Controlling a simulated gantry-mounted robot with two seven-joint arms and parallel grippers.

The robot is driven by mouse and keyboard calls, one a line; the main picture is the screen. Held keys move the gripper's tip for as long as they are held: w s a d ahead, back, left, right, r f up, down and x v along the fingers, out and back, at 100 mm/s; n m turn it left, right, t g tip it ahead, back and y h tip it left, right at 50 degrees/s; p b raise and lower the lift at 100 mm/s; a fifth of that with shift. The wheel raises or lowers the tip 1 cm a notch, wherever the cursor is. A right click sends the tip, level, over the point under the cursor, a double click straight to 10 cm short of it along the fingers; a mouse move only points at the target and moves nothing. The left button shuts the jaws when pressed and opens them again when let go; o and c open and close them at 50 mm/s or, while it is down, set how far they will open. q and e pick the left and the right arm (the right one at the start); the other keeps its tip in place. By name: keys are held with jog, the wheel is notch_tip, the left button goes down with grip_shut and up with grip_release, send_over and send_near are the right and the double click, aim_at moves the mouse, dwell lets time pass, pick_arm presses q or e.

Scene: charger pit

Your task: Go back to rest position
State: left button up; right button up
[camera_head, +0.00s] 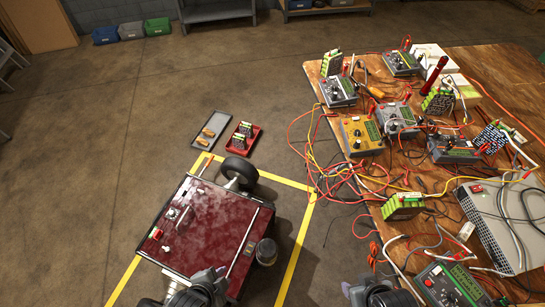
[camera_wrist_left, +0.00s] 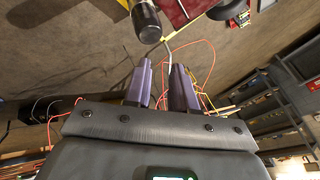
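The table is crowded with chargers (camera_head: 362,134), green battery packs (camera_head: 403,206) and tangled cables that hang over its left edge. A red tray (camera_head: 232,148) and a grey tray (camera_head: 207,128) lie on the floor. Yellow tape (camera_head: 297,240) surrounds the cart. Floor at left is clear.

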pick_arm(q)
jog(key=s+a+r+n+g+y, duration=0.25)
jog(key=a+r+n, duration=0.45)
jog(key=n, duration=0.4)
notch_tip(320, 180, up, 36)
jog(key=n+p, duration=0.1)
jog(key=p, duration=3.7)
notch_tip(320, 180, down, 75)
jog(key=b, duration=7.5)
jog(key=shift+a+r, duration=0.2)
jog(key=shift+s+t, duration=0.1)
jog(key=shift+t, duration=0.15)
